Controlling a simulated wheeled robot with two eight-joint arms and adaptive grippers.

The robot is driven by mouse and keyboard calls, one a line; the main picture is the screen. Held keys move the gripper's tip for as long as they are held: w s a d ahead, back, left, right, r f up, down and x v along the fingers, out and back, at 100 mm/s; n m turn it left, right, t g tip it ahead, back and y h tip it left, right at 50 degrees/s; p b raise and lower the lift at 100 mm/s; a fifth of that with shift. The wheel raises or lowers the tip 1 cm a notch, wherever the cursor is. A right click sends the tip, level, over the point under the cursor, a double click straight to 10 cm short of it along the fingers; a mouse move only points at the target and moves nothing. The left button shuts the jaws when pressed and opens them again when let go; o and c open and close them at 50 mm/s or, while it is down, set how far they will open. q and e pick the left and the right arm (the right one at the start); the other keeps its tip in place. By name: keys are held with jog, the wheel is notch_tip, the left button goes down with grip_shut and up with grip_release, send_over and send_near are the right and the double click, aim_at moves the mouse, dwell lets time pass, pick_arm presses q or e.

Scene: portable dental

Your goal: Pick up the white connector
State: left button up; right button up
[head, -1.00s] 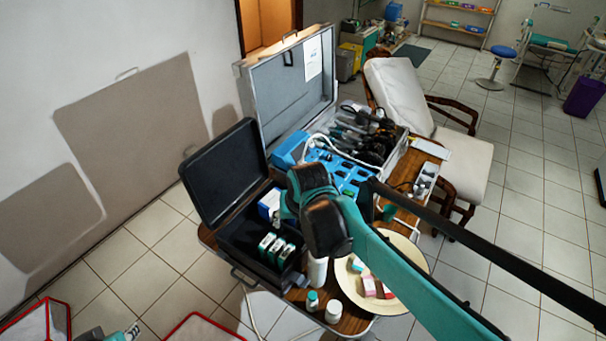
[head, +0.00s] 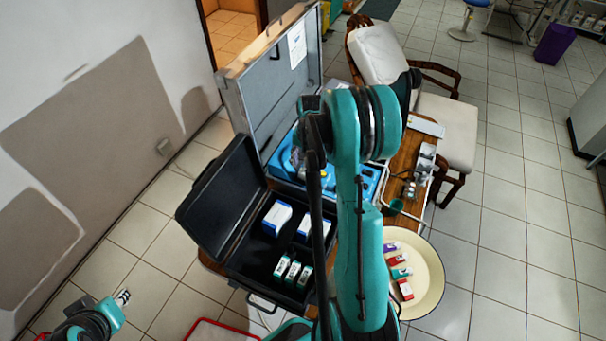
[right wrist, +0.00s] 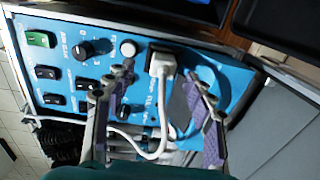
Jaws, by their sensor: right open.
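The white connector (right wrist: 163,66) is a pale plug with a white cable, seated at the upper edge of a blue control panel (right wrist: 60,102) in the right wrist view. My right gripper (right wrist: 160,88) is open, its purple-padded fingers on either side of the connector and cable, not closed on them. In the head view my right arm covers most of the blue panel (head: 368,182) and hides the connector. Part of my left arm's end (head: 108,312) shows at the lower left, far from the case; its jaws are unclear.
The panel sits in an open silver case (head: 270,85) on a wooden table. A cream plate (head: 430,275) with small coloured packs lies at the front right. Knobs and switches crowd the panel.

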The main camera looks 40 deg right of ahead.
aim_at(304, 168)
jog(key=f, duration=0.4)
jog(key=shift+w, duration=0.4)
jog(key=shift+a, duration=0.1)
jog(key=c, duration=1.2)
jog(key=shift+c, duration=0.2)
